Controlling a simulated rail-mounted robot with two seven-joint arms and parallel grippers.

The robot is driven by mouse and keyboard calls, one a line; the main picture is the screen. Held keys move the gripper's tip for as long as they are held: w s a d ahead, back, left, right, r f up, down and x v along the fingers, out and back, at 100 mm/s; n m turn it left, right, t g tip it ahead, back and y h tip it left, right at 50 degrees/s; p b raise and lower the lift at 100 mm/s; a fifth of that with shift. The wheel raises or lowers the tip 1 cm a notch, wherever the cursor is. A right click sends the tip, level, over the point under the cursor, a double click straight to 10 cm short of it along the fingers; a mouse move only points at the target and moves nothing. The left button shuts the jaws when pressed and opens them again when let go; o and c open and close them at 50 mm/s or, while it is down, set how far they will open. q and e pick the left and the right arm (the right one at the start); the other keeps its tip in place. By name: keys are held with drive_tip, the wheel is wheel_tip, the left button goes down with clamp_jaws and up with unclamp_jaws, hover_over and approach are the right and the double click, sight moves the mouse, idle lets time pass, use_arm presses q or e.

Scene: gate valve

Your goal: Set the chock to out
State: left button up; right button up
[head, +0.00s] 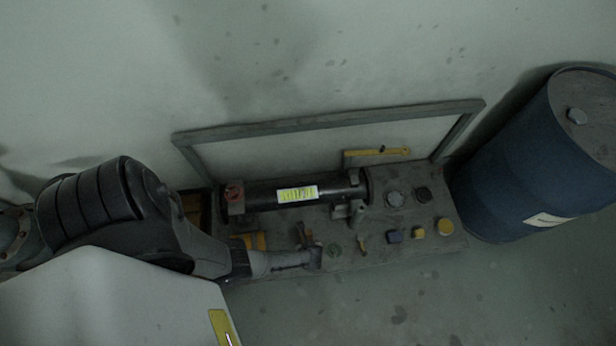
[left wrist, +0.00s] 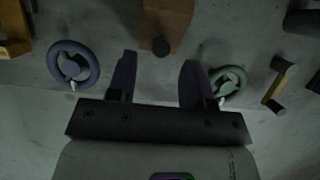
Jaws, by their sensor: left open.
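No part is legibly marked as the chock. In the left wrist view a brown block (left wrist: 167,25) with a dark round knob (left wrist: 161,46) on its near end stands just beyond my open left gripper (left wrist: 158,75). The knob lies between the lines of the two fingers, and nothing shows gripped. In the head view the brown part (head: 303,233) is small, and my left gripper (head: 316,256) is right beside it at the bench's front. Whether the fingers touch it cannot be told. My right gripper is not in view.
A blue handwheel (left wrist: 73,66) is left of the fingers, a green handwheel (left wrist: 228,85) right, close to the right finger. A yellow lever (left wrist: 277,84) stands farther right. A black pipe (head: 260,195) runs behind. A blue drum (head: 530,160) stands right of the bench.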

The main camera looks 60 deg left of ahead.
use_arm(q)
drive_tip(key=p+v, duration=0.7)
drive_tip(key=v, duration=0.3)
drive_tip(key=shift+r, duration=0.4)
drive_tip(key=shift+d, duration=0.1)
